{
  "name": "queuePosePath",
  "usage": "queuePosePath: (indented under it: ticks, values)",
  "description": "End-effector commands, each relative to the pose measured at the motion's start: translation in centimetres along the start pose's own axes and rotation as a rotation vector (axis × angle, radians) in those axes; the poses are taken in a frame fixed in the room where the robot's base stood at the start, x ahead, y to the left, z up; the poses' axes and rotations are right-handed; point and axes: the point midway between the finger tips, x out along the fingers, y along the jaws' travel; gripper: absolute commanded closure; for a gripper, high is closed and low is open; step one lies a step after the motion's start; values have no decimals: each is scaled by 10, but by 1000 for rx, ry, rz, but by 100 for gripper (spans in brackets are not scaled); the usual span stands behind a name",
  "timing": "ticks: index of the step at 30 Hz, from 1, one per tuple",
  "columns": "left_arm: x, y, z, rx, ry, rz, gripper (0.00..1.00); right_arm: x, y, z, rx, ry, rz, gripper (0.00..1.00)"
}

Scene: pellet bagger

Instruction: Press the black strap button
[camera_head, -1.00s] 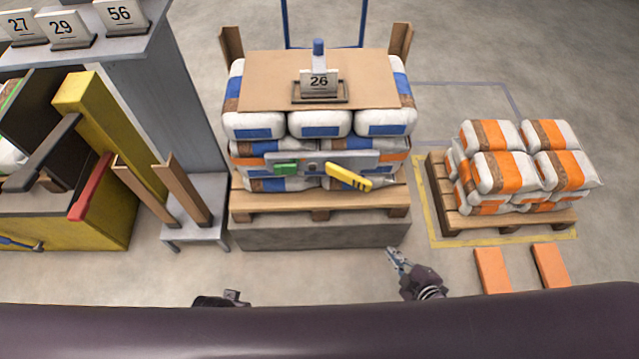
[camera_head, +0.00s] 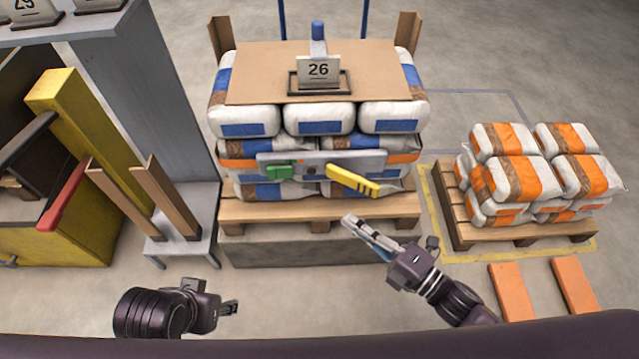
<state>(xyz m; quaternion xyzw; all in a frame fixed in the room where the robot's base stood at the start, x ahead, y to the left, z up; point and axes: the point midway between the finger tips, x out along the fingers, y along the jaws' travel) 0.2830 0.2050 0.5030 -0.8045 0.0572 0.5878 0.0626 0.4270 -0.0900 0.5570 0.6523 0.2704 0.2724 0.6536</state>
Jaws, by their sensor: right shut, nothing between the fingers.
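A grey control panel (camera_head: 340,160) runs across the front of the bag stack. It carries a green button (camera_head: 280,173) at left, a small dark round button (camera_head: 310,170) in the middle, which looks like the black strap button, and a yellow handle (camera_head: 352,181) at right. My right gripper (camera_head: 348,222) is shut and empty, pointing up-left, below the panel and apart from it in the picture. My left gripper (camera_head: 234,308) is low at the left, far from the panel, pointing right; its fingers are too small to judge.
White and blue bags lie on a wooden pallet (camera_head: 320,208) with cardboard (camera_head: 260,75) and a "26" sign (camera_head: 318,70) on top. A pallet of orange bags (camera_head: 545,185) stands right. A grey stand (camera_head: 182,250) with wooden posts and a yellow machine (camera_head: 60,240) are left.

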Motion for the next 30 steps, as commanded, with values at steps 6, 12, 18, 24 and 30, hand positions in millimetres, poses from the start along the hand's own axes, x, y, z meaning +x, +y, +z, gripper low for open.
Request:
queuePosePath:
  ticks: [6, 12, 18, 24, 30]
  values:
    - [0, 0, 0, 0, 0, 0, 60, 0, 0, 0, 2, -1, -1, 100]
    - [-1, 0, 0, 0, 2, 0, 60, 12, 0, 1, 1, -2, 1, 100]
    - [-2, 0, 1, 0, 5, 0, 60, 50, 0, 2, 0, -2, 3, 100]
    - [4, 0, 3, 0, 4, -1, 60, 94, 0, 1, 2, -1, 3, 100]
    - [9, 0, 4, -1, 4, -1, 60, 117, -1, 18, 0, -3, -1, 100]
